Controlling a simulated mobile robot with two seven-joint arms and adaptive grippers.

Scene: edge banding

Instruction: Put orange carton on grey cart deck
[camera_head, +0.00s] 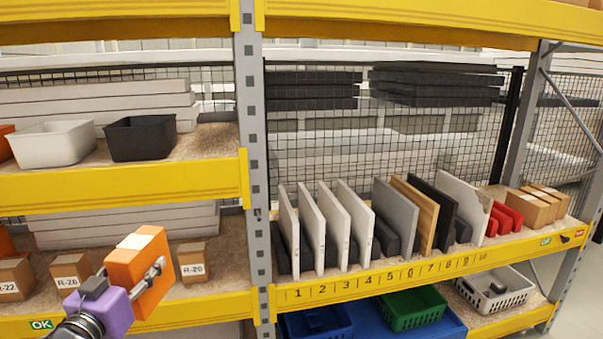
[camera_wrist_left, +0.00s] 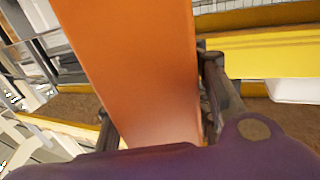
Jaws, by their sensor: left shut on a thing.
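The orange carton (camera_head: 135,268) has a pale label on its top and is held up in front of the lower left shelf. My left gripper (camera_head: 150,275), purple with dark fingers, is shut on it. In the left wrist view the orange carton (camera_wrist_left: 130,65) fills the middle, with a finger of my left gripper (camera_wrist_left: 155,125) on each side. The carton looks tilted in the head view. My right gripper is in neither view. I see no grey cart deck in these frames.
Brown cartons (camera_head: 192,262) stand on the lower left shelf behind the orange carton. A grey upright post (camera_head: 252,150) stands to its right. White (camera_head: 52,143) and black (camera_head: 140,137) bins sit above.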

